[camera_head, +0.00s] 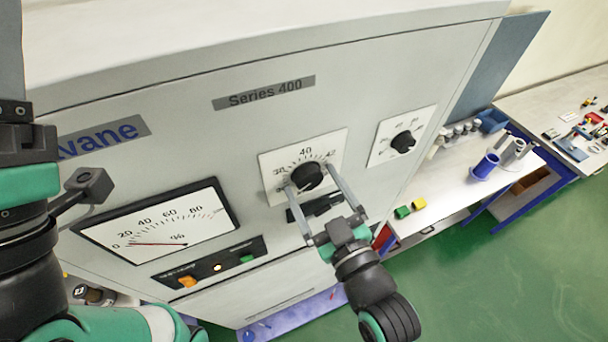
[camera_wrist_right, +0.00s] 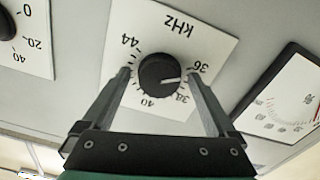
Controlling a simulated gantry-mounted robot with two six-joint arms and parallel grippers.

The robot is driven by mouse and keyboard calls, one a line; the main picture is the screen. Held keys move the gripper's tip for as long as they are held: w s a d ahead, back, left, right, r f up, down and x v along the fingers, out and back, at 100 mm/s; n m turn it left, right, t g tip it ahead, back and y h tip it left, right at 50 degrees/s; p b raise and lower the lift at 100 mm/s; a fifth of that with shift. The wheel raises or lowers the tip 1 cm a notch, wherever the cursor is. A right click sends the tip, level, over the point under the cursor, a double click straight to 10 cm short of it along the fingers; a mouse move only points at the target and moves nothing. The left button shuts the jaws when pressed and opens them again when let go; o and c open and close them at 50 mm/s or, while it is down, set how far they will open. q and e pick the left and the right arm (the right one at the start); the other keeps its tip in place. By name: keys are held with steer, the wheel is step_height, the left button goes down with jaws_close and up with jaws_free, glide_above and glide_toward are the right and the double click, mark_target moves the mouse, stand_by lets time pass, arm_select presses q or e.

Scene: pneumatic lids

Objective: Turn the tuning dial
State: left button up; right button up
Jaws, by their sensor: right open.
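The tuning dial (camera_head: 307,176) is a black round knob on a white plate with a number scale, on the front of a grey cabinet. In the right wrist view the dial (camera_wrist_right: 160,74) shows a white pointer line aimed between the 36 and 38 marks, under a kHz label. My right gripper (camera_head: 310,174) is open, with one finger on each side of the dial. In the right wrist view its fingers (camera_wrist_right: 162,80) stand apart from the knob, with gaps visible on both sides. My left arm shows at the left edge; its gripper's fingertips are out of sight.
A second black knob (camera_head: 403,142) sits to the right of the dial. A percent meter (camera_head: 160,222) and a switch panel (camera_head: 208,264) are to the left. A bench (camera_head: 455,185) with a blue spool (camera_head: 485,166) stands at right. Open green floor lies in front.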

steer(key=c, duration=1.4)
steer(key=shift+o, duration=0.2)
steer(key=shift+m, duration=0.3)
steer(key=m, duration=0.6)
steer(key=shift+s+a, duration=0.1)
steer(key=m, duration=0.3)
steer(key=shift+m, duration=0.4)
steer(key=shift+a+m, duration=0.1)
steer(key=shift+m, duration=1.6)
